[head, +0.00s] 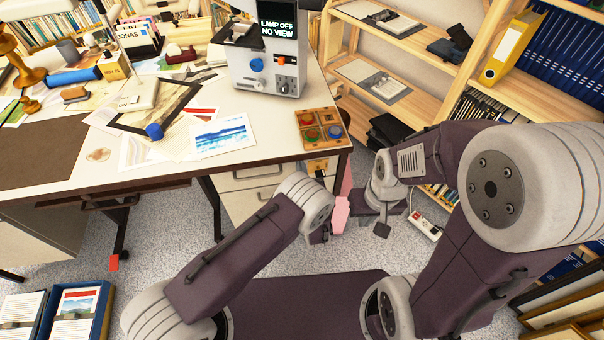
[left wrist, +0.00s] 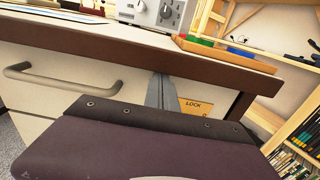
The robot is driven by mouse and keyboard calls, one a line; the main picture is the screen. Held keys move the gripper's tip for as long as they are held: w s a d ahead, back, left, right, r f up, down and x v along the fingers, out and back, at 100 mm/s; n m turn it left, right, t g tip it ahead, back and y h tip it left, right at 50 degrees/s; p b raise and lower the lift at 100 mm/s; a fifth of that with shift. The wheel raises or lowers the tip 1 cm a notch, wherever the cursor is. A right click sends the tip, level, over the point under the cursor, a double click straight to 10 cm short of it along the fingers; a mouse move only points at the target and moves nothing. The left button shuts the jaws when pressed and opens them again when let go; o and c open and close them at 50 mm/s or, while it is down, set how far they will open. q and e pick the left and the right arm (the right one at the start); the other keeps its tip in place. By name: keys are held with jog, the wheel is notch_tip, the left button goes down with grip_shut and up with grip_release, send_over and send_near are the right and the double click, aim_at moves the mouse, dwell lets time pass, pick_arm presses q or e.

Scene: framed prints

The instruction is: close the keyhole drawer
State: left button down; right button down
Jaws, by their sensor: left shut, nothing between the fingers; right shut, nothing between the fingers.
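Under the desk, a cream drawer front (head: 262,171) with a bar handle shows in the head view. It also shows in the left wrist view (left wrist: 88,72), with its handle at left. A yellow LOCK label (left wrist: 196,106) is to the right of my left fingers; no keyhole is clearly visible. How far any drawer stands out, I cannot tell. My left gripper (head: 321,236) is shut and empty, low in front of the desk's right end. In the left wrist view its fingers (left wrist: 161,92) point at the front near the label; contact is unclear. My right gripper (head: 383,228) is shut and empty, right of it.
The desktop (head: 75,172) overhangs the drawers. A wooden tray with coloured pieces (head: 320,130) sits at its right corner, beside a grey machine (head: 265,60). A wooden shelf (head: 455,75) stands at right. A blue box of prints (head: 75,312) is on the floor at left.

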pick_arm(q)
jog(key=shift+w+r, duration=0.2)
jog(key=shift+r, duration=0.15)
jog(key=shift+s, duration=0.1)
jog(key=s+d+p, duration=0.1)
jog(key=s, duration=0.8)
jog(key=shift+f, duration=0.3)
jog(key=shift+s, duration=0.1)
